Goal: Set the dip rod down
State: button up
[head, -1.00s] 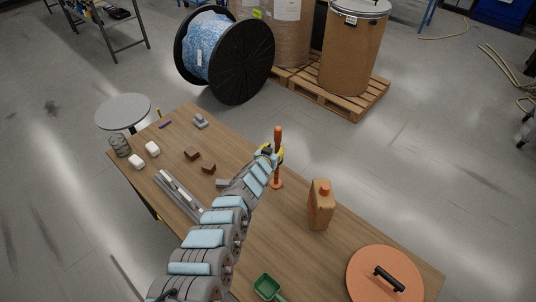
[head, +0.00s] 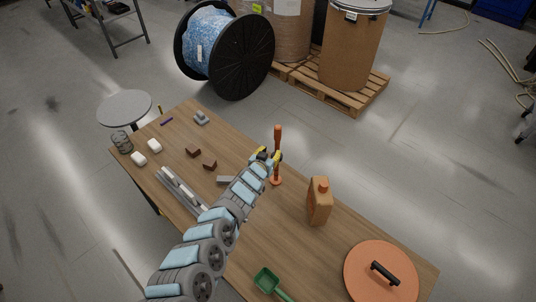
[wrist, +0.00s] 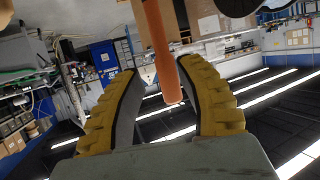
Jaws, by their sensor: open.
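The orange dip rod (head: 277,142) stands upright on its round foot on the wooden table (head: 240,245), right of the table's middle. I cannot tell exactly how deep the rod sits between the fingers.
An orange-brown jug (head: 319,205) stands to the right of the rod. An orange lid (head: 360,283) with a black handle and a green scoop (head: 267,281) lie nearer. Dark red blocks (head: 193,152) and grey bars (head: 180,190) lie to the left.

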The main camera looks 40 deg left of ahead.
jog(key=shift+p+v, duration=0.3)
jog(key=shift+v, duration=0.8)
